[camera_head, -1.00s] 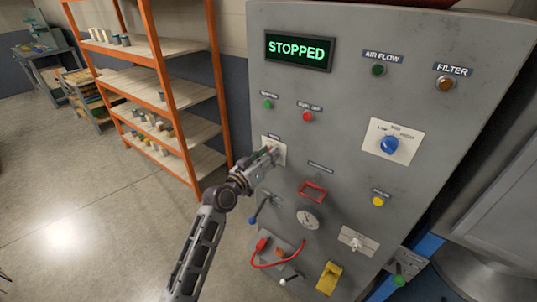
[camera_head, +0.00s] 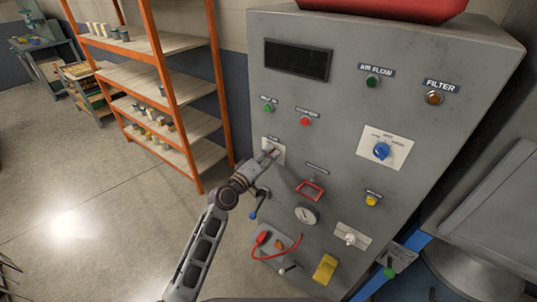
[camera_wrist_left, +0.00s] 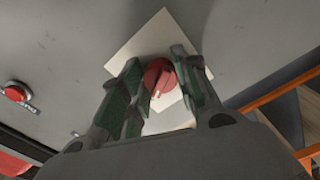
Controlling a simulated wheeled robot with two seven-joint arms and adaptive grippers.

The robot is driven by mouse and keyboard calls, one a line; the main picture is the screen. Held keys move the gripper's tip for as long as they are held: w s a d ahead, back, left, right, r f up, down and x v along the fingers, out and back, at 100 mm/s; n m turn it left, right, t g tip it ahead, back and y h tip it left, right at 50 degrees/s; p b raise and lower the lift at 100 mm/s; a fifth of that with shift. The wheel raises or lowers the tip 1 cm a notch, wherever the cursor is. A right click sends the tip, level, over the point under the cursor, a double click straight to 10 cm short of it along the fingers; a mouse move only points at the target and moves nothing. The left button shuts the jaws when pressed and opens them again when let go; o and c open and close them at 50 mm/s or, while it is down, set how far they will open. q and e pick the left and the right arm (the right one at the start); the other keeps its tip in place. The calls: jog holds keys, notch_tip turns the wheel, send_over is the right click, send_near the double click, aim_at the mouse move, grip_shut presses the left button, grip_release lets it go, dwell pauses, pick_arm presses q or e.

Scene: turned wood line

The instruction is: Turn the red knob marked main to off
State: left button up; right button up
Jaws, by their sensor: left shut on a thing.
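The red knob (camera_wrist_left: 160,77) sits on a white square plate (camera_wrist_left: 150,32) on the grey panel in the left wrist view. My left gripper (camera_wrist_left: 163,88) has its green-padded fingers on both sides of the knob and is shut on it. In the head view, my left gripper (camera_head: 270,156) reaches the white plate (camera_head: 279,148) at the panel's left edge and hides most of the knob. The label above the plate is too small to read. The display (camera_head: 298,60) at the panel's top is dark. My right gripper is not in view.
The panel also carries a blue knob (camera_head: 381,151), a red push button (camera_head: 305,122), a red square handle (camera_head: 310,190), a gauge (camera_head: 306,214) and a blue-tipped lever (camera_head: 254,214) below my arm. An orange shelf rack (camera_head: 170,85) stands left. Floor between is clear.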

pick_arm(q)
jog(key=shift+n, duration=0.4)
jog(key=o, duration=1)
jog(key=shift+v, duration=6)
jog(key=shift+m, duration=0.4)
